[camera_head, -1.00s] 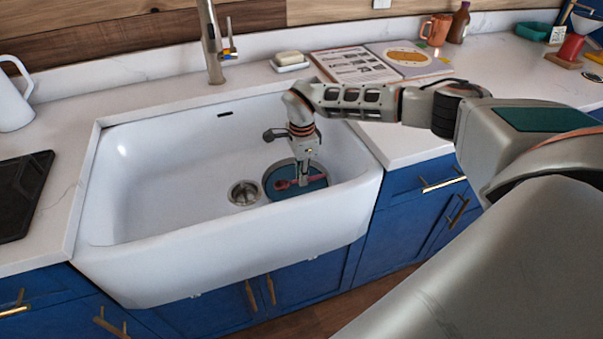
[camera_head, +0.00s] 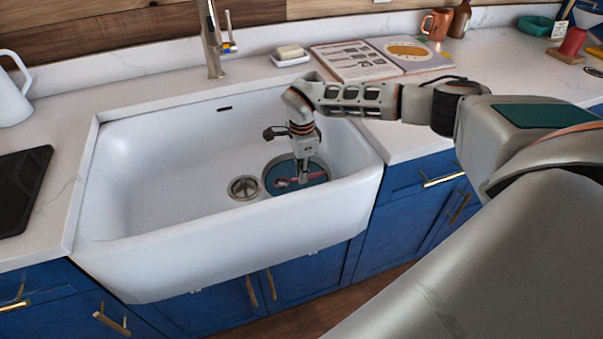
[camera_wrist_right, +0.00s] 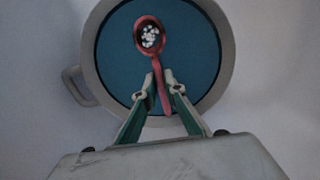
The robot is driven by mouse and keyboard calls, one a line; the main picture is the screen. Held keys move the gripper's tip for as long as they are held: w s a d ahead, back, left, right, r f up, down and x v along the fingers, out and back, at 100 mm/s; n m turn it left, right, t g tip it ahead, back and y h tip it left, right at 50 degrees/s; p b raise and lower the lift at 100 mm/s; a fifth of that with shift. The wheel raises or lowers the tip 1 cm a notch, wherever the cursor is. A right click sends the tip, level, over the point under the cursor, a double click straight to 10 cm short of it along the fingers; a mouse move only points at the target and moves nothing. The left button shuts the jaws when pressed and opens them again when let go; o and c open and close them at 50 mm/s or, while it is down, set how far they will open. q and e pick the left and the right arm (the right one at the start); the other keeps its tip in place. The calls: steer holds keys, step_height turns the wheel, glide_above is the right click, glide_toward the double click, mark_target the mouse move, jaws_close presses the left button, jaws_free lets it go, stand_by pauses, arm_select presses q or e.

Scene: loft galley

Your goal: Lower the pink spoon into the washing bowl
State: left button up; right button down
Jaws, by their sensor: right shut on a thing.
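The pink spoon (camera_wrist_right: 149,35) shows in the right wrist view, with a dark bowl end that has white specks in it. My right gripper (camera_wrist_right: 160,88) is shut on its handle. The washing bowl (camera_wrist_right: 88,50) is round with a pale rim, a side handle and a blue inside; the spoon lies over its blue inside in that view. In the head view the washing bowl (camera_head: 268,184) stands in the right part of the sink. The right gripper (camera_head: 303,180) points down into it with the spoon (camera_head: 284,183). I cannot tell whether the spoon touches the bottom. My left gripper is out of view.
The white sink (camera_head: 150,190) surrounds the bowl, with its drain (camera_head: 243,188) to the left. The faucet (camera_head: 213,45) stands behind. A soap dish (camera_head: 290,61) and an open book (camera_head: 350,64) are on the counter. The sink's left part is empty.

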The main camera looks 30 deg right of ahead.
steer(key=c, duration=2)
jaws_free()
steer(key=shift+d, duration=0.1)
steer(key=shift+c, duration=0.2)
step_height(320, 180, up, 12)
